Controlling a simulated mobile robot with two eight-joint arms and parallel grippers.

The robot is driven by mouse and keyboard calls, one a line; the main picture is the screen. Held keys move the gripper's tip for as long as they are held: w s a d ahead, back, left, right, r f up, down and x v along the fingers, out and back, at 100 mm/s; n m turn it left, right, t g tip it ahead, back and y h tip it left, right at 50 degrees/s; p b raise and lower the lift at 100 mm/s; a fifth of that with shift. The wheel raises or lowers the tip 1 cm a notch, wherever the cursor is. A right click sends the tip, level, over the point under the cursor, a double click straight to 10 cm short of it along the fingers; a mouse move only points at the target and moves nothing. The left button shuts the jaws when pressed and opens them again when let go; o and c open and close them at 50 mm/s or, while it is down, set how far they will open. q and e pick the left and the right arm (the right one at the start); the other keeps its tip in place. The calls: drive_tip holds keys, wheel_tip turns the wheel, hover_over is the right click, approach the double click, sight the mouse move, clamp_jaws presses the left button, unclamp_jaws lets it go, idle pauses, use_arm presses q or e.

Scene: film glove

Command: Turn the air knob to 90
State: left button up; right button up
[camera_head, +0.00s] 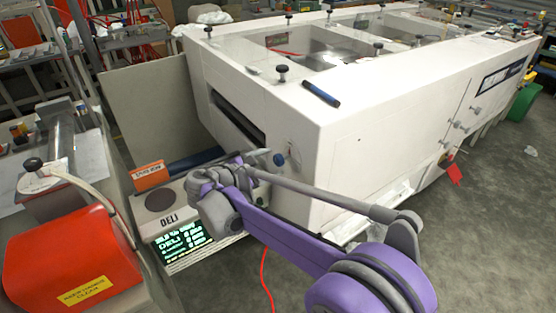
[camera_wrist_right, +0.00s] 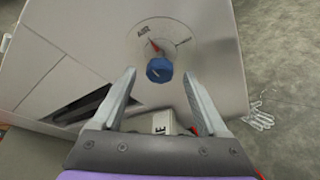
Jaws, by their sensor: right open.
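The air knob (camera_wrist_right: 159,70) is a blue round knob on a white dial plate marked "AIR" in the right wrist view. A red pointer shows at its upper left. In the head view the blue knob (camera_head: 279,159) is on the near end face of the white machine. My right gripper (camera_wrist_right: 162,95) is open, with its two fingers below and to either side of the knob. No contact with the knob shows. In the head view the right gripper (camera_head: 262,160) is close to the knob, partly hidden by its own wrist. My left gripper is not in view.
The long white machine (camera_head: 400,110) fills the middle, with a dark slot (camera_head: 237,118) left of the knob. A scale marked "DELI" (camera_head: 168,221) and a red-orange box (camera_head: 70,262) stand at the left. Open grey floor (camera_head: 500,230) lies at the right.

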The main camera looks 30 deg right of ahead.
sight(276, 161)
drive_tip(key=shift+x, duration=2)
clamp_jaws()
